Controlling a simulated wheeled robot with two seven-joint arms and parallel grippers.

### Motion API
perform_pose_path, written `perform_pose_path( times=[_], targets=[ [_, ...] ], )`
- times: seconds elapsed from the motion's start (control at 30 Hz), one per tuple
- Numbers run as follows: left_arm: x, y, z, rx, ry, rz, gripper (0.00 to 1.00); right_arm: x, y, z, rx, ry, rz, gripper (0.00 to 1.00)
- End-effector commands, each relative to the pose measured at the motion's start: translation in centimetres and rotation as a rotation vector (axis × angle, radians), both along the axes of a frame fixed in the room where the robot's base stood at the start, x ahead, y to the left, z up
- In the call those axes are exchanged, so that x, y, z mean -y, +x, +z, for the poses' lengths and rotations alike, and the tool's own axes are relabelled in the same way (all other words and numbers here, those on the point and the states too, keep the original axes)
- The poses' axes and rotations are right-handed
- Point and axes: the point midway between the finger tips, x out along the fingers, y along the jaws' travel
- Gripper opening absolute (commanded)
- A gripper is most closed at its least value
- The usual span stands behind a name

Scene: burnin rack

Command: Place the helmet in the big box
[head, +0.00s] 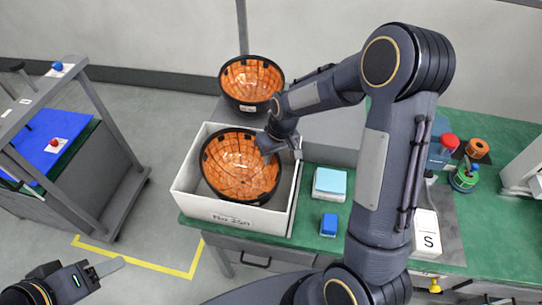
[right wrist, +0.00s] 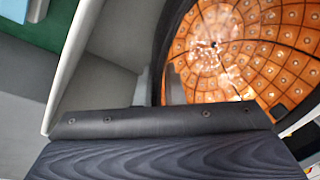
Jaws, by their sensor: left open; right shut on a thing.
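The helmet (head: 241,166) is a dark-rimmed bowl with an orange tiled inside, lying open side up within the big white box (head: 188,205) at the table's left end. It also shows in the right wrist view (right wrist: 225,45). My right gripper (head: 270,148) is shut on the helmet's upper right rim; its fingertips are partly hidden. A second, similar orange-lined helmet (head: 250,80) sits behind the box. My left gripper (head: 103,268) is open and empty at the lower left, away from the table. I cannot tell whether the helmet touches the box floor.
A light-blue-topped block (head: 329,184) and a small blue block (head: 329,225) stand right of the box on the green table (head: 310,245). Spools (head: 466,177) and a white card marked S (head: 426,232) are further right. A grey cart (head: 115,170) stands at left.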

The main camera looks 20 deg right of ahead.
Motion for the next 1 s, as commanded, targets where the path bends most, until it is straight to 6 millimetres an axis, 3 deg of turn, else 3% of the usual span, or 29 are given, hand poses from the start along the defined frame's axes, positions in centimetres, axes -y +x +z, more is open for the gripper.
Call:
perform_pose_path(
  times=[0.47,0.5,0.63,1.0],
  targets=[
    [0.0,0.0,-1.08,0.0,0.0,0.0,0.58,-0.02,0.04,-1.08,0.001,0.0,0.0,0.0],
    [0.0,0.0,-1.09,0.0,0.0,0.0,0.58,0.0,0.0,-1.13,0.0,0.0,0.0,0.13],
    [0.0,0.0,-1.08,0.0,0.0,0.0,0.58,0.0,0.0,-1.13,0.0,0.0,0.0,0.3],
    [0.0,0.0,-0.47,0.0,0.0,0.0,0.58,0.0,0.01,-0.47,0.0,0.0,0.0,0.3]
  ],
)
